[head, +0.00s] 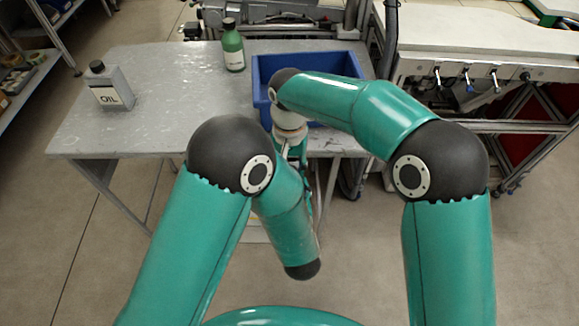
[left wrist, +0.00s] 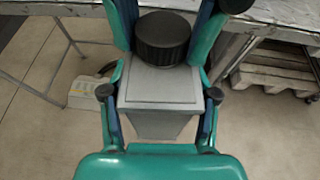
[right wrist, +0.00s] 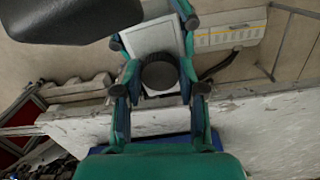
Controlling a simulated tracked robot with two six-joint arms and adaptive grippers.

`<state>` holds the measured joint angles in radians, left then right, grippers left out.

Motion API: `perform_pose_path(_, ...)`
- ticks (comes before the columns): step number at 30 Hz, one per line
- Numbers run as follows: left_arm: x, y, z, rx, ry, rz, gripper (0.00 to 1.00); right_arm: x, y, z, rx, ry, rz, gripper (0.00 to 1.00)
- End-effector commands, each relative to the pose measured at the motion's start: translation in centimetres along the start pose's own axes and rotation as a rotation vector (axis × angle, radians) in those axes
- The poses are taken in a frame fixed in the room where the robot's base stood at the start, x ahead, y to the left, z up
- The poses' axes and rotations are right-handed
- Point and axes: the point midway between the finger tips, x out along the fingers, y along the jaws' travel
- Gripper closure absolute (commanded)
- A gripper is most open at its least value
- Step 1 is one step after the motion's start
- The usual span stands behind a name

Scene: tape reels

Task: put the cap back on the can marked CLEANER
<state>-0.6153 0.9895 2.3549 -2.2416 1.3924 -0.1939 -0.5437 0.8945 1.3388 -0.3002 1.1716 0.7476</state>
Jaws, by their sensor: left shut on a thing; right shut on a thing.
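A grey box-shaped can (left wrist: 165,88) is held by my left gripper (left wrist: 162,75), with a finger on each side. It also shows in the right wrist view (right wrist: 152,42); no marking on it is readable. A round black cap (left wrist: 163,38) lies between the fingers of my right gripper (right wrist: 160,78), which is shut on it. In the left wrist view the cap overlaps the can's far edge. I cannot tell whether it touches the can's neck.
A grey table (head: 170,85) carries a can marked OIL (head: 109,88) at the left, a green bottle (head: 232,48) at the back, and a blue crate (head: 262,95) partly behind my right arm. The table's left middle is clear. A pale box (right wrist: 230,30) stands on the floor.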

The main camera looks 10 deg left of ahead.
Motion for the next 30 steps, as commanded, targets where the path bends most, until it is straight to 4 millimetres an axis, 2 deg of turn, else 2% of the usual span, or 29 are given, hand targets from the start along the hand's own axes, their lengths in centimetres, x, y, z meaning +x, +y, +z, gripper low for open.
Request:
perform_pose_path(2, -0.1, -0.1, 0.0, 0.002, -0.002, -0.003, 1.00, -0.1, -0.1, -0.2, -0.003, 0.009, -0.005, 1.00)
perform_pose_path(3, -0.1, -0.1, 0.0, 0.003, -0.002, -0.003, 1.00, -0.1, -0.1, -0.2, -0.003, 0.009, -0.005, 0.59)
perform_pose_path(8, -0.1, -0.1, 0.1, 0.002, -0.002, -0.003, 1.00, -0.1, -0.1, -0.2, -0.004, 0.007, -0.004, 0.32)
perform_pose_path(20, 0.0, 0.0, 0.1, 0.000, -0.002, -0.001, 1.00, -0.5, -0.1, -0.1, -0.006, 0.005, -0.003, 0.31)
perform_pose_path(26, 0.0, 0.0, 0.1, 0.000, -0.002, -0.001, 1.00, -3.0, -0.1, -0.2, -0.005, 0.007, -0.004, 0.31)
perform_pose_path(30, 0.0, 0.0, 0.1, 0.000, -0.002, -0.001, 1.00, -5.8, -0.1, -0.2, -0.005, 0.009, -0.005, 0.31)
